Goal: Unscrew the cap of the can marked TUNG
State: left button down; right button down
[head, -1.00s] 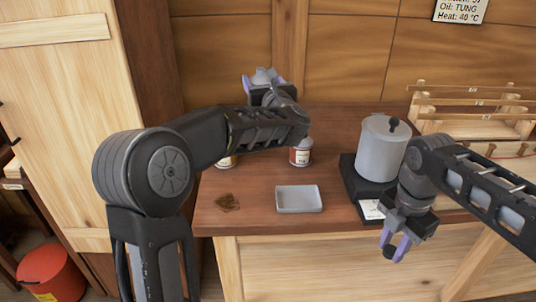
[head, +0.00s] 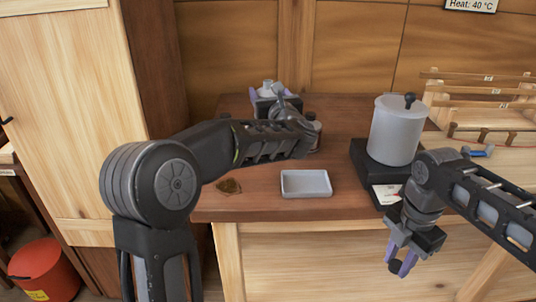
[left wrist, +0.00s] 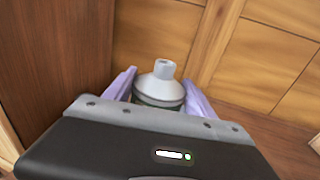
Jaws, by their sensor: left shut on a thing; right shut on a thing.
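My left gripper (head: 266,92) is shut on a grey can (head: 268,86) near the back of the bench. In the left wrist view the can (left wrist: 160,88) stands between the purple fingers. It has a sloping grey shoulder, a small grey top and a dark green band, mostly hidden by the gripper body. I cannot read its marking. My right gripper (head: 401,262) is in front of the bench, well away from the can. It is shut on a small dark thing (head: 395,267), which I cannot identify. Another can (head: 314,128) is partly hidden behind my left forearm.
A shallow grey tray (head: 306,194) lies near the bench's front edge, beside a brown stain (head: 229,186). A grey lidded pot (head: 395,135) stands on a black base (head: 375,175) at right. Wooden racks (head: 480,105) stand behind. A red bucket (head: 45,272) is on the floor.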

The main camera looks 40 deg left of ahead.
pick_arm(q)
jog(key=shift+r, duration=0.2)
pick_arm(e)
jog(key=shift+r, duration=0.1)
pick_arm(q)
jog(key=shift+f, duration=3.15)
jog(key=shift+f, duration=0.1)
jog(key=shift+f, duration=1.8)
pick_arm(e)
jog(key=shift+f, duration=0.2)
pick_arm(q)
jog(key=shift+f, duration=0.1)
pick_arm(e)
jog(key=shift+f, duration=0.1)
pick_arm(q)
jog(key=shift+c, duration=1.6)
grip_release()
